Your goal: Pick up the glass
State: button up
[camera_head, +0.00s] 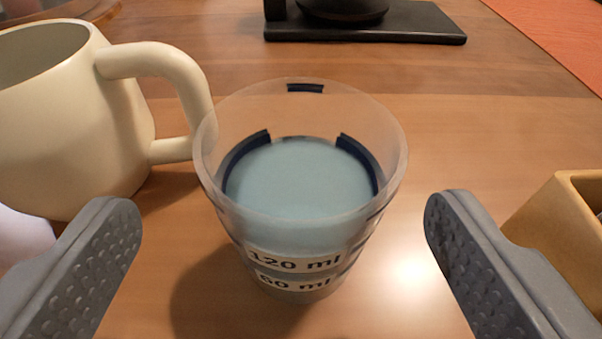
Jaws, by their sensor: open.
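A clear glass (298,225) with dark marking bands and labels reading "120 ml" and "60 ml" stands upright on the wooden table, in the middle of the view. It holds a pale blue content. My gripper (282,215) is open, with one grey finger at the lower left and the other at the lower right. The glass stands between and slightly beyond the fingertips, with a gap on both sides. Neither finger appears to touch it.
A cream mug (65,125) stands at the left, its handle close to the glass rim in the picture. A yellowish container (560,220) is at the right edge, beside the right finger. A dark board (365,28) lies at the back. Table between is clear.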

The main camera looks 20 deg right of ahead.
aim_at(303, 89)
jog(key=x, duration=0.1)
jog(key=b+x, duration=0.1)
jog(key=x, duration=0.1)
jog(key=b+x, duration=0.1)
jog(key=shift+w+d+f, duration=0.2)
jog(key=shift+w+d, duration=0.05)
jog(key=shift+d, duration=0.15)
jog(key=c, duration=1.3)
jog(key=shift+o, duration=0.2)
jog(key=shift+r, duration=0.3)
jog(key=shift+r+p, duration=1.1)
jog(key=shift+r, duration=0.6)
jog(key=s, duration=1.1)
jog(key=shift+s+a+r, duration=0.3)
jog(key=shift+a, duration=0.1)
jog(key=s+b, duration=0.2)
jog(key=b, duration=0.1)
jog(key=s+b, duration=0.1)
jog(key=b, duration=0.2)
jog(key=shift+s+r, duration=0.2)
jog(key=shift+s, duration=0.2)
jog(key=shift+s, duration=0.15)
